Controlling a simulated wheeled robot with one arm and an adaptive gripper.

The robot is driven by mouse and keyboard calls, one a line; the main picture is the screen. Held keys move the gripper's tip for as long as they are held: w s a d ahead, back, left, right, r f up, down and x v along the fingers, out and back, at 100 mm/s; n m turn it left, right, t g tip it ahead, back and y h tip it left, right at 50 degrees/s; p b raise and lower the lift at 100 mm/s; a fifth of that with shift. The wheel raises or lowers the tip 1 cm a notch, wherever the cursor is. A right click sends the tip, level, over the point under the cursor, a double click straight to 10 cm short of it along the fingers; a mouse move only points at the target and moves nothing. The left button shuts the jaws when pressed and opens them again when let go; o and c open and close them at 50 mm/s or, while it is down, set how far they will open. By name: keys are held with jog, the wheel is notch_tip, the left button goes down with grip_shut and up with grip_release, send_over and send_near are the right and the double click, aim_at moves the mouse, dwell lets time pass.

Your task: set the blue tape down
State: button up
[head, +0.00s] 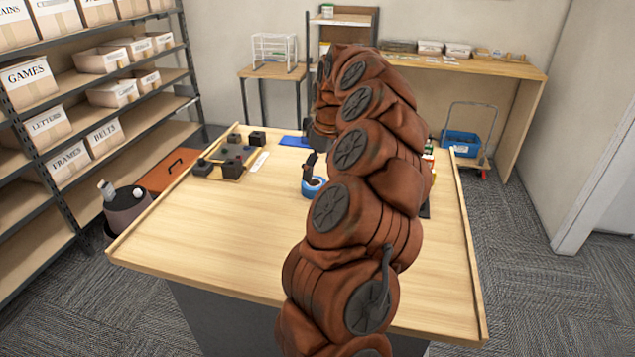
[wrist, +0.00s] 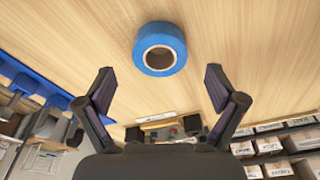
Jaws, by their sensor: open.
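The blue tape (wrist: 144,50) is a roll with a brown core. In the wrist view it lies on the wooden table, centred just beyond my fingertips. It also shows in the head view (head: 313,190), near the middle of the table, partly covered by a dark finger. My gripper (wrist: 158,80) is open and empty, its two dark fingers spread to either side, with the tape apart from both. In the head view my arm hides most of my gripper and part of the table's right side.
A wooden tray (head: 231,170) with several dark blocks is at the table's back left. A blue flat item (head: 294,141) lies at the back. The table's front left is clear. Shelves with labelled boxes (head: 33,80) stand left; a cart with a blue crate (head: 461,144) stands right.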

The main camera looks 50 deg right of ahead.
aim_at(322, 186)
notch_tip(322, 186, up, 6)
jog(key=s, duration=0.1)
jog(key=shift+b, duration=0.4)
jog(key=shift+r, duration=0.1)
jog(key=s+a+r+n, duration=0.2)
jog(key=a+n, duration=0.1)
jog(key=a, duration=2.5)
jog(key=s+a+f+m+g, duration=0.1)
jog(key=s+a+f, duration=0.2)
jog(key=s, duration=0.5)
jog(key=s+a+f+m+g, duration=0.1)
jog(key=s+a+f, duration=0.3)
jog(key=s, duration=0.3)
jog(key=s+a+f+m+g, duration=0.1)
jog(key=s+a+f, duration=0.3)
jog(key=s, duration=0.4)
jog(key=shift+s+a+f+m+g, duration=0.15)
jog(key=shift+s+a+m+g, duration=0.15)
jog(key=shift+a+m+g, duration=0.15)
